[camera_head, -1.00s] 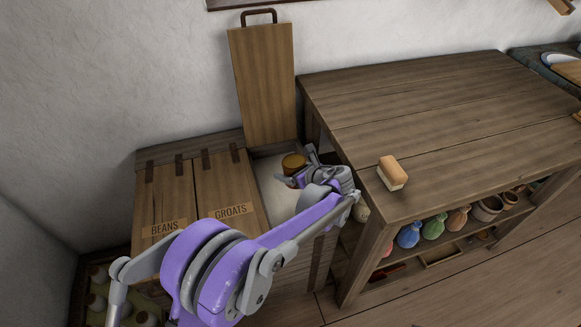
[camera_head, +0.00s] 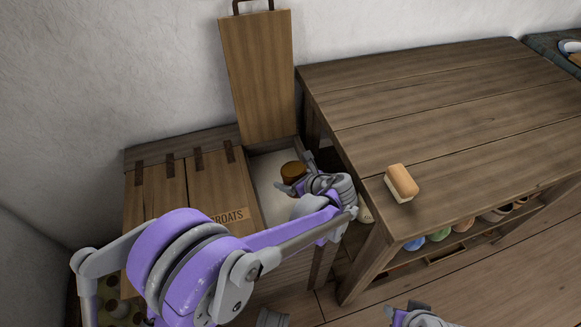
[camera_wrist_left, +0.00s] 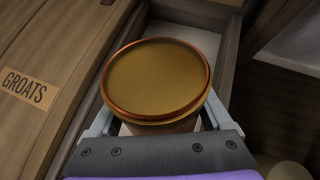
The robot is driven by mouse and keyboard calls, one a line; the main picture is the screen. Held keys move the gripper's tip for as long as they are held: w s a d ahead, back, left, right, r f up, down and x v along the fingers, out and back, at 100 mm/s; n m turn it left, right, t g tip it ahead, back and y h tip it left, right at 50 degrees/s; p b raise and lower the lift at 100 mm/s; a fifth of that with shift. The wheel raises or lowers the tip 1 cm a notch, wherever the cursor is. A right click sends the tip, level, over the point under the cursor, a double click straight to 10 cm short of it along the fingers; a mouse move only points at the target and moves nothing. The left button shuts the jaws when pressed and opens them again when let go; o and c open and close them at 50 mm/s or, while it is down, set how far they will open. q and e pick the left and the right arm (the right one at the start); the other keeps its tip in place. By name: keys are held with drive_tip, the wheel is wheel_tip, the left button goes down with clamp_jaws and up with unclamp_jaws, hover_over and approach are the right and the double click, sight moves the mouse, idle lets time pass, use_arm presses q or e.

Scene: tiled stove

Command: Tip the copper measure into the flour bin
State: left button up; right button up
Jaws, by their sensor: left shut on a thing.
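The copper measure (camera_head: 293,171) is a round cup over the open flour bin (camera_head: 268,197), whose inside shows pale. My left gripper (camera_head: 299,180) is shut on the measure. In the left wrist view the measure (camera_wrist_left: 156,80) sits between the two fingers, its round rim facing the camera; it looks about upright. Its inside looks flat and golden brown; I cannot tell whether it holds anything. The bin's lid (camera_head: 258,75) stands open against the wall. My right gripper (camera_head: 413,313) shows only partly at the bottom edge, away from the bin.
The shut GROATS lid (camera_head: 215,180) is left of the open bin. A wooden table (camera_head: 440,110) stands close on the right, with a wood-and-cream block (camera_head: 401,184) near its front corner. Several coloured bags and pots fill the shelf below it.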

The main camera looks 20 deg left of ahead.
use_arm(q)
drive_tip(key=shift+s, duration=0.1)
drive_tip(key=shift+s+d+r+g+h+p, duration=0.2)
drive_tip(key=shift+s+d+g+h+p, duration=0.1)
drive_tip(key=shift+h+p, duration=0.3)
drive_tip(key=shift+s+d+f+g+h+p, duration=0.1)
drive_tip(key=shift+d+f+g+h+p, duration=0.15)
drive_tip(key=shift+g+h, duration=0.2)
drive_tip(key=shift+r+h, duration=0.1)
drive_tip(key=shift+h, duration=0.15)
drive_tip(key=shift+d, duration=0.1)
drive_tip(key=shift+s+d+g+h+p, duration=0.25)
drive_tip(key=shift+g+h+p, duration=0.2)
drive_tip(key=shift+h, duration=0.35)
idle(0.5)
drive_tip(key=shift+s+d+f+g+h, duration=0.1)
drive_tip(key=shift+d+f+g+h, duration=0.2)
drive_tip(key=shift+g+h, duration=0.35)
